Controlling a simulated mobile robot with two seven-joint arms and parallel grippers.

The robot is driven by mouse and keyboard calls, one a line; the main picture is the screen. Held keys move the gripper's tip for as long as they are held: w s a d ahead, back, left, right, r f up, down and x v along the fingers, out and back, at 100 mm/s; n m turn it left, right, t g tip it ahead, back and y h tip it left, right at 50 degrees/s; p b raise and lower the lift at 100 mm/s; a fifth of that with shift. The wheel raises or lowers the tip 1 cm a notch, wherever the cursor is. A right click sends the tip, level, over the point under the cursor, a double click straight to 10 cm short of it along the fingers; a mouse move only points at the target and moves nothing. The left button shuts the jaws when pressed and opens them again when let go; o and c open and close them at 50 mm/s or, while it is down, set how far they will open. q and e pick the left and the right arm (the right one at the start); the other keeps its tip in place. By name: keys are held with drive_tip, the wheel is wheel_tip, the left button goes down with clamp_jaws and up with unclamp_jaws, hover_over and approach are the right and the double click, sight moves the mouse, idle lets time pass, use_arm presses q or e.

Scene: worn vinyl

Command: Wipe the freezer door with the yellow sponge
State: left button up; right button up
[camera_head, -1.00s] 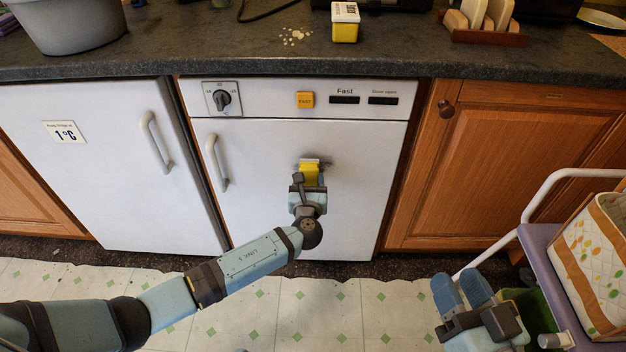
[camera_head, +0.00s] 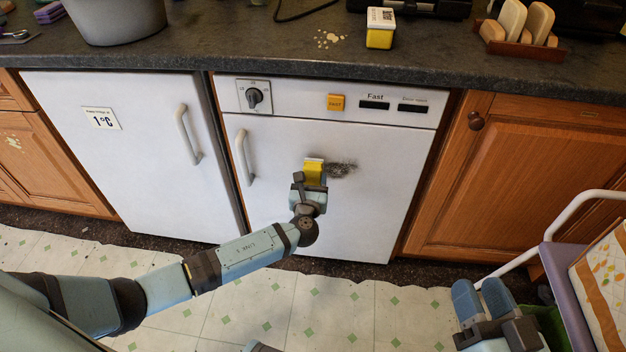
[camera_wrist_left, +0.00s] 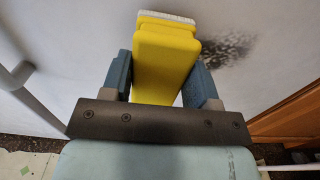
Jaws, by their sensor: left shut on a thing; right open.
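The freezer door (camera_head: 270,213) is white, with a handle (camera_head: 243,157) on its left side and a control strip above. A dark grey smudge (camera_head: 342,170) marks its middle. My left gripper (camera_head: 314,188) is shut on the yellow sponge (camera_head: 315,171), which has a pale layer at its far end. In the left wrist view the sponge (camera_wrist_left: 163,62) sits between both fingers, its pale end at the door, just left of the smudge (camera_wrist_left: 230,48). I cannot tell whether it is pressed against the door. My right gripper (camera_head: 480,298) is open and empty above the floor at lower right.
A second white door (camera_head: 130,170) with a 1°C label stands to the left, a wooden cabinet (camera_head: 530,175) to the right. A purple-shelved trolley (camera_head: 572,300) with a bag is near my right gripper. A yellow-and-white box (camera_head: 380,28) and pale stain are on the counter.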

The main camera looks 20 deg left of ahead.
use_arm(q)
drive_tip(key=shift+x, duration=0.95)
idle(1.1)
drive_tip(key=shift+w+d+b, duration=0.1)
drive_tip(key=shift+w+d, duration=0.1)
drive_tip(key=shift+d, duration=0.55)
drive_tip(key=shift+w+d+b, duration=0.1)
drive_tip(key=shift+w+d, duration=0.05)
drive_tip(key=shift+d, duration=0.55)
drive_tip(key=shift+w+d+b, duration=0.1)
drive_tip(key=shift+w+d, duration=0.1)
drive_tip(key=shift+d, duration=0.55)
drive_tip(key=shift+w+d, duration=0.25)
drive_tip(key=shift+d, duration=0.45)
drive_tip(key=shift+w+d, duration=0.2)
drive_tip(key=shift+d, duration=0.55)
drive_tip(key=shift+w+d, duration=0.25)
drive_tip(key=shift+d, duration=0.45)
drive_tip(key=shift+w+d+b, duration=0.2)
drive_tip(key=shift+d, duration=0.55)
drive_tip(key=shift+w+d+b, duration=0.2)
drive_tip(key=shift+d+b, duration=0.05)
drive_tip(key=shift+d, duration=0.5)
drive_tip(key=shift+w+d+b, duration=0.2)
drive_tip(key=shift+d, duration=0.55)
